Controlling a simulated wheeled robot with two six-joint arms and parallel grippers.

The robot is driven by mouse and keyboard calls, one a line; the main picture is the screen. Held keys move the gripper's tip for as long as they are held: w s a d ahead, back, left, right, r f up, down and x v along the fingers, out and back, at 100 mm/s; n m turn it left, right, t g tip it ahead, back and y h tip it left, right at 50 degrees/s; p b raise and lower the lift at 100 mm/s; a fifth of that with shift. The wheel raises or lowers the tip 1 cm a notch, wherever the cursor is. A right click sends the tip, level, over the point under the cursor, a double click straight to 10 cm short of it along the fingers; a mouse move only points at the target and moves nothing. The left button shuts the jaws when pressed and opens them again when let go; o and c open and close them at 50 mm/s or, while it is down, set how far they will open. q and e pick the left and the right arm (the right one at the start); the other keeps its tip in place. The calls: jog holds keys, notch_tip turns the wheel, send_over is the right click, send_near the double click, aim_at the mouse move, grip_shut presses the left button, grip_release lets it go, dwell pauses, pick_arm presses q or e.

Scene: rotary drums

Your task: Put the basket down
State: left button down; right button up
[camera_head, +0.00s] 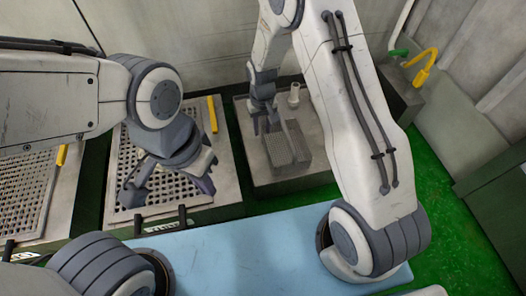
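The grey mesh basket (289,146) is in the middle of the head view, on or just above the top of a grey metal unit (312,175). I cannot tell whether its bottom touches the surface. My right gripper (265,121) points down at the basket's back left end, close to it. Its fingertips are small and partly merge with the basket, so its grip is unclear. My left gripper (166,190) is open and empty above a perforated plate, left of the basket.
A small pale cylinder (294,95) stands behind the basket. Perforated drum tops (124,187) with yellow handles (212,114) lie to the left. A yellow tap (424,68) is at the back right. My light blue body panel is in front. Green floor shows at right.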

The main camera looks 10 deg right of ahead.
jog(key=s+a+r+n, duration=0.2)
jog(key=s+a+r, duration=0.2)
jog(key=s+r, duration=0.3)
jog(key=s+a+r+n, duration=0.1)
jog(key=s+a+r, duration=0.4)
jog(key=r, duration=0.4)
jog(key=s+d+r+n, duration=0.1)
jog(key=s+r, duration=0.2)
jog(key=s, duration=0.4)
jog(key=s+d+r+n+y, duration=0.1)
jog(key=s+r+n, duration=0.1)
jog(key=s, duration=0.6)
jog(key=shift+s+d+r, duration=0.3)
jog(key=shift+d+r, duration=0.1)
jog(key=shift+r, duration=0.2)
notch_tip(320, 180, up, 49)
jog(key=p, duration=4.8)
jog(key=shift+p, duration=0.4)
jog(key=shift+f, duration=0.1)
